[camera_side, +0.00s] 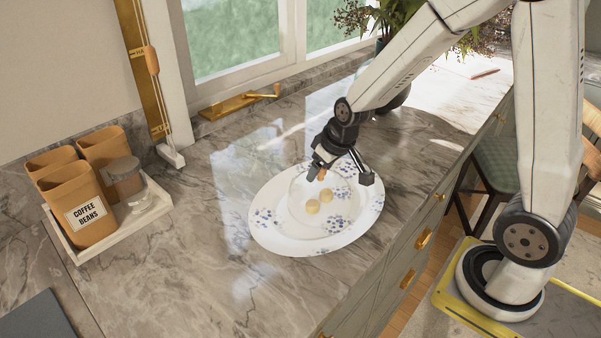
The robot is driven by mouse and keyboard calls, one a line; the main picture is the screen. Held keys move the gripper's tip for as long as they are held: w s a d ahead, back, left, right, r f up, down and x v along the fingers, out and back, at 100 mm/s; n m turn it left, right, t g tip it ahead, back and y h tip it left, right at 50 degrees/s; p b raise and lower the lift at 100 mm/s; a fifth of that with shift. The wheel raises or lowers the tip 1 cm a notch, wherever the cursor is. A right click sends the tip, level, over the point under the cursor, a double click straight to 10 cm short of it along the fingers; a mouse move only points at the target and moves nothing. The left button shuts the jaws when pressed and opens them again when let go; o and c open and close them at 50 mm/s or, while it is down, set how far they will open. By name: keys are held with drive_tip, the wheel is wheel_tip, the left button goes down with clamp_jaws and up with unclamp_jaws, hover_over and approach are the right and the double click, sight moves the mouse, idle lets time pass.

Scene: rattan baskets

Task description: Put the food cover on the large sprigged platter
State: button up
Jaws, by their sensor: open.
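The large sprigged platter (270,238), an oval white dish with blue sprigs, lies flat on the marble counter. A clear, dome-like food cover (298,198) appears to stand on its middle, around several small round yellowish pieces of food (312,206); its outline is faint. A small brown part (321,174), possibly the cover's knob, shows by the left finger. My gripper (341,174) is over the back part of the platter, at the cover's top, with its fingers apart. I cannot tell whether it touches the cover.
A white tray (150,213) with tan canisters (85,205) and a glass jar (124,178) stands at the left. A plant (405,25) is at the back. A dark grey board (38,318) lies front left. The counter left of the platter is clear.

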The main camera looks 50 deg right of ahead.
drive_tip(key=v, duration=1.2)
idle(0.3)
idle(0.4)
drive_tip(key=shift+g, duration=0.9)
drive_tip(key=s+a+f, duration=0.1)
drive_tip(key=s+f, duration=0.1)
drive_tip(key=f, duration=0.1)
drive_tip(key=s+a+f, duration=0.1)
drive_tip(key=s+f, duration=0.1)
drive_tip(key=f, duration=0.2)
drive_tip(key=s+a+f, duration=0.1)
drive_tip(key=s+f, duration=0.2)
drive_tip(key=f, duration=0.1)
drive_tip(key=shift+a+f, duration=0.25)
drive_tip(key=shift+a, duration=0.15)
